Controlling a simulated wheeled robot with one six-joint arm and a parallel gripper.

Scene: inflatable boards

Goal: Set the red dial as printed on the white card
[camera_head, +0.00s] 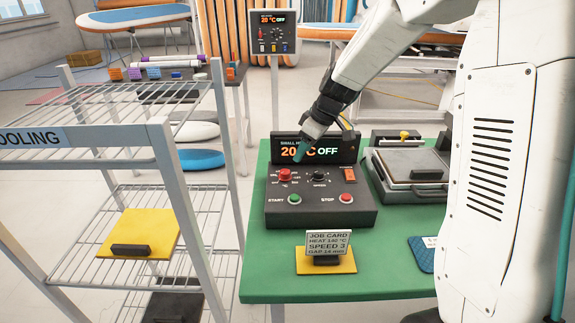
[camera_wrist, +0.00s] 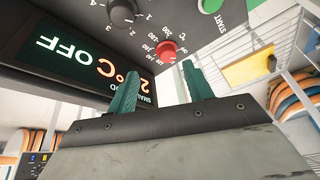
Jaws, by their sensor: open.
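The red dial (camera_head: 285,174) is on the upper left of the dark control box (camera_head: 320,211). In the wrist view the red dial (camera_wrist: 167,50) shows upside down, with printed marks around it. The white card (camera_head: 328,243) stands in front of the box; its small print seems to read heat 140 °C, speed 3, gap 14 mm. The display (camera_head: 318,150) reads 20 °C OFF. My gripper (camera_head: 300,152) is above and behind the dial. Its teal fingers are open in the wrist view (camera_wrist: 158,78), apart from the dial, with nothing between them. The dial's pointer is not clear.
The box also has a black speed knob (camera_head: 319,176), an orange switch (camera_head: 349,174), a green start button (camera_head: 295,199) and a red stop button (camera_head: 345,198). A plate press (camera_head: 410,167) stands right on the green table (camera_head: 270,284). A wire rack (camera_head: 150,160) stands left.

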